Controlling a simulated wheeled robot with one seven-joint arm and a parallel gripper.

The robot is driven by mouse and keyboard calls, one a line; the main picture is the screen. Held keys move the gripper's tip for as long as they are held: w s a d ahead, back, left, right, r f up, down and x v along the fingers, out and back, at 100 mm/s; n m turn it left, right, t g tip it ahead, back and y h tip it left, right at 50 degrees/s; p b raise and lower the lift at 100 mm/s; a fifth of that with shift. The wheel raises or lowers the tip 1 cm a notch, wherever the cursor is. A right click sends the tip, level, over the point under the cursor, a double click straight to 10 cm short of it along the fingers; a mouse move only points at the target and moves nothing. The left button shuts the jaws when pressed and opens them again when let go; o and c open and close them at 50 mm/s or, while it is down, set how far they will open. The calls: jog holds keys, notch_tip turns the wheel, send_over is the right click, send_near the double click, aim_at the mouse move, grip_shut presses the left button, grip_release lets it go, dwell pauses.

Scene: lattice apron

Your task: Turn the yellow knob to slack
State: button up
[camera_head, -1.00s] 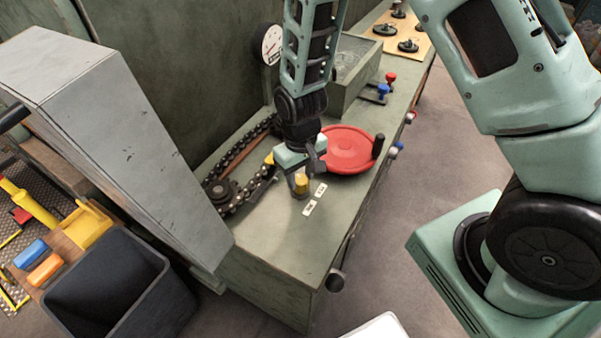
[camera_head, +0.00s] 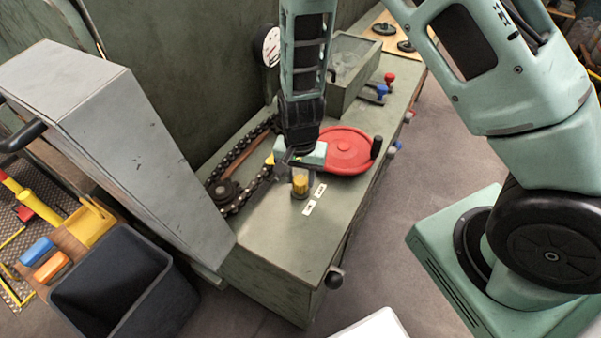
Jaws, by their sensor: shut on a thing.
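The yellow knob (camera_head: 300,185) stands upright on the green bench top, left of the red handwheel. My gripper (camera_head: 299,174) comes down from above and is shut on the knob. Its fingers hide the knob's upper part. Two small white label plates lie beside the knob, one to its right (camera_head: 320,190) and one in front of it (camera_head: 309,208). Their markings are too small to read, so I cannot tell which is slack.
A red handwheel (camera_head: 349,150) with a black handle sits close to the right of my gripper. A chain (camera_head: 229,208) runs round a sprocket at left. A grey slanted cabinet (camera_head: 120,140) stands left. The bench's front (camera_head: 275,250) is clear.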

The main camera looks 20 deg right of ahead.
aim_at(301, 180)
jog(key=shift+w+m, duration=0.1)
jog(key=shift+m, duration=0.6)
jog(key=o, duration=1)
notch_tip(301, 180, up, 18)
jog(key=shift+f+p, duration=0.25)
jog(key=shift+p, duration=0.25)
jog(key=s+a+r+n, duration=0.2)
jog(key=s+n, duration=0.3)
jog(key=s, duration=0.1)
jog(key=s+a+r+n, duration=0.2)
jog(key=s+r+n, duration=0.1)
jog(key=s+n, duration=0.3)
jog(key=s+a+r+n, duration=0.2)
jog(key=s+n, duration=0.3)
jog(key=s, duration=0.3)
jog(key=shift+s+a+r+n+y, duration=0.1)
jog(key=shift+a+r+n+y, duration=0.05)
jog(key=shift+r+n+y, duration=0.15)
